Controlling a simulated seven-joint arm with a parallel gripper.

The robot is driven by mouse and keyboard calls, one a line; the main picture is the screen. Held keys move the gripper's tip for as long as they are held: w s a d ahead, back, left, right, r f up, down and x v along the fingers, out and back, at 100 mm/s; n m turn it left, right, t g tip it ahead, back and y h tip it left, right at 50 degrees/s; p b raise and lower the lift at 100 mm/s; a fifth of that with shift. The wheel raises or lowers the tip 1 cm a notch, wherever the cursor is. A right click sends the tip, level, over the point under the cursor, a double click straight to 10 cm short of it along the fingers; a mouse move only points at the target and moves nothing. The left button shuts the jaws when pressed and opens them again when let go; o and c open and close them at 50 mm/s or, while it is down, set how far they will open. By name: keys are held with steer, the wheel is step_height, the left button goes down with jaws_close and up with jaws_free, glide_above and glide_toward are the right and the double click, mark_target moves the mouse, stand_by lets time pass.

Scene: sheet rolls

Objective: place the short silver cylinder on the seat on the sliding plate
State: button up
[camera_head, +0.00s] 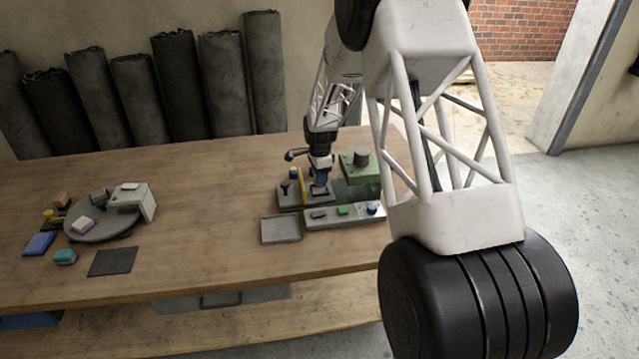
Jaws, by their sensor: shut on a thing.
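My gripper (320,182) points down over a small grey fixture (291,201) at the right of the wooden table. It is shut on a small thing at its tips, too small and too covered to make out. The short silver cylinder cannot be told apart for certain. A dark plate (320,194) lies on the fixture right below the fingertips; it may be the sliding plate. The seat is hidden or too small to see. A gap between the held thing and the plate cannot be judged.
In front are a grey tray (281,229) and a control strip (330,218). A round table (98,226) stands left. The table's middle is clear.

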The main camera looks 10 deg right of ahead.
steer(key=shift+f, duration=0.1)
steer(key=shift+f, duration=1.6)
steer(key=shift+f, duration=0.15)
steer(key=o, duration=1)
step_height(320, 180, up, 12)
steer(key=shift+s+r, duration=0.1)
steer(key=shift+r, duration=0.05)
